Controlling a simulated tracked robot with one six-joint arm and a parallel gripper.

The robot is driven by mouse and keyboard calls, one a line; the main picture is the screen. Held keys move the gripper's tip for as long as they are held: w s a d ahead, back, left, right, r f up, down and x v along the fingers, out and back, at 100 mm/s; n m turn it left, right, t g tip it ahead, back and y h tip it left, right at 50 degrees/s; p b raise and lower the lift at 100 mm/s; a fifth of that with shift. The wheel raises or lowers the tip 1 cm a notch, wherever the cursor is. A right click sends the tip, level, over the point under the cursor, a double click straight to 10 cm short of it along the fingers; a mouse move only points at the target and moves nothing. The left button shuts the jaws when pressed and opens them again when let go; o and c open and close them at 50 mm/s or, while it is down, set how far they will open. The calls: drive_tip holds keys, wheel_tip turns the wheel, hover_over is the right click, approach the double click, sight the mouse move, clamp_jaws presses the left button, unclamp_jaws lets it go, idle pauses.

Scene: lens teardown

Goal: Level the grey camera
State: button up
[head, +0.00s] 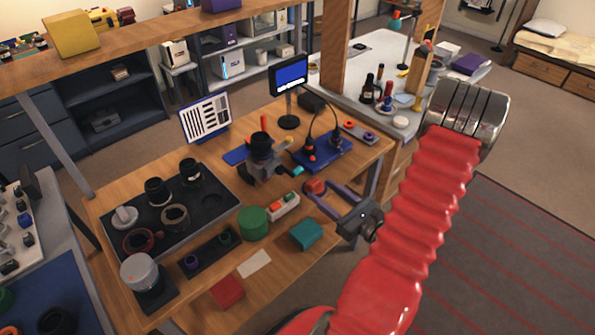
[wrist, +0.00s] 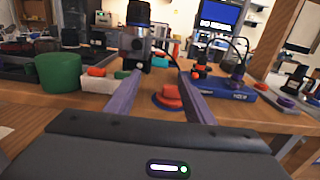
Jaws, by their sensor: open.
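The grey camera (head: 264,168) stands near the middle of the workbench with a black lens pointing up. It also shows in the wrist view (wrist: 135,45), beyond my left finger; I cannot tell exactly how far it is tilted. A red knob (wrist: 171,98) on a round blue base sits near the bench's front edge, and shows in the head view (head: 315,186). My gripper (head: 319,188) is open, its two purple fingers reaching over the bench toward the camera. In the wrist view the fingers (wrist: 159,71) lie either side of the red knob, without visible contact.
A green cylinder (head: 253,222) and a white box with coloured buttons (head: 284,206) stand left of my gripper. A blue base with cables (head: 322,153) and a monitor (head: 289,75) are behind. A dark tray (head: 206,212) holds lens parts. A teal block (head: 306,234) lies near the front edge.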

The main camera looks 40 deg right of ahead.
sight(297, 171)
drive_tip(key=w, duration=1.2)
drive_tip(key=shift+w+a, duration=0.15)
drive_tip(key=shift+a, duration=0.05)
drive_tip(key=shift+c, duration=0.5)
